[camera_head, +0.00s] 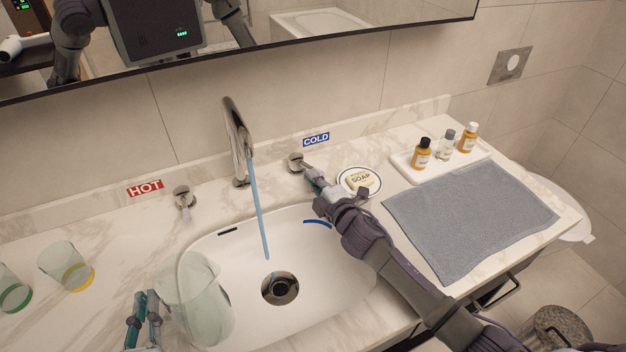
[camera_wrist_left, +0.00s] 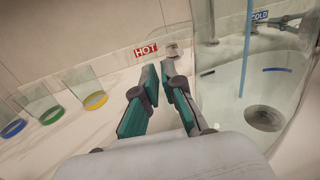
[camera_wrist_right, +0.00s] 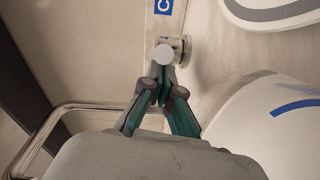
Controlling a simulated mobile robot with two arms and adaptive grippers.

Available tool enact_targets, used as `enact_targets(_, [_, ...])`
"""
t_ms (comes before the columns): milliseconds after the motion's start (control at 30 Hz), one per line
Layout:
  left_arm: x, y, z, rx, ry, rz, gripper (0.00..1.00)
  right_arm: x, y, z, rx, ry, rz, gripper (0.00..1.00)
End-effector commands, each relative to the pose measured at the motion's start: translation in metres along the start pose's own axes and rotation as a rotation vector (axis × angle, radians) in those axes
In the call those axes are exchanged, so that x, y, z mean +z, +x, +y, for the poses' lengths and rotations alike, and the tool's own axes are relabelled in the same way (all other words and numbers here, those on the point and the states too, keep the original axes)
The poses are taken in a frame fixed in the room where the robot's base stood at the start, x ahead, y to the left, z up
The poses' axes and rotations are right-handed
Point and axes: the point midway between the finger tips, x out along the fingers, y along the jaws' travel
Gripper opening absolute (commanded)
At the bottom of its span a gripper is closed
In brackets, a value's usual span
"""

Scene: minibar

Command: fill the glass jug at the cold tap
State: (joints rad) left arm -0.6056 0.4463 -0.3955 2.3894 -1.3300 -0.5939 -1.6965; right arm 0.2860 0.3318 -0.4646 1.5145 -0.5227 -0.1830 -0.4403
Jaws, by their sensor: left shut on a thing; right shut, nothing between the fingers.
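The clear glass jug (camera_head: 200,295) is at the left side of the sink, left of the water stream, and looks empty. My left gripper (camera_head: 145,298) is at the jug's left side, shut on it; the gripped part is hard to make out. In the left wrist view the jug's glass (camera_wrist_left: 290,130) fills the right side. Water (camera_head: 258,205) runs from the spout (camera_head: 236,130) into the basin near the drain, outside the jug. My right gripper (camera_head: 315,180) is shut and empty at the cold tap's handle (camera_head: 297,160), below the blue COLD label (camera_head: 316,139).
The hot tap (camera_head: 184,196) stands left of the spout. Glasses with coloured bases (camera_head: 68,268) stand on the left counter. A soap dish (camera_head: 360,180), a tray of bottles (camera_head: 405,165) and a grey towel (camera_head: 470,215) lie on the right. The basin (camera_head: 325,275) is otherwise clear.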

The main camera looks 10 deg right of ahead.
Motion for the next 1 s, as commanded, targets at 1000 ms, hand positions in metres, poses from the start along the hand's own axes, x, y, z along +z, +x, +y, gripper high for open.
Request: enact_targets(1000, [0.008,0.0,0.0,0.0,-0.002,-0.003,0.0,0.021,0.004,0.007,0.0,0.0,0.0,0.0])
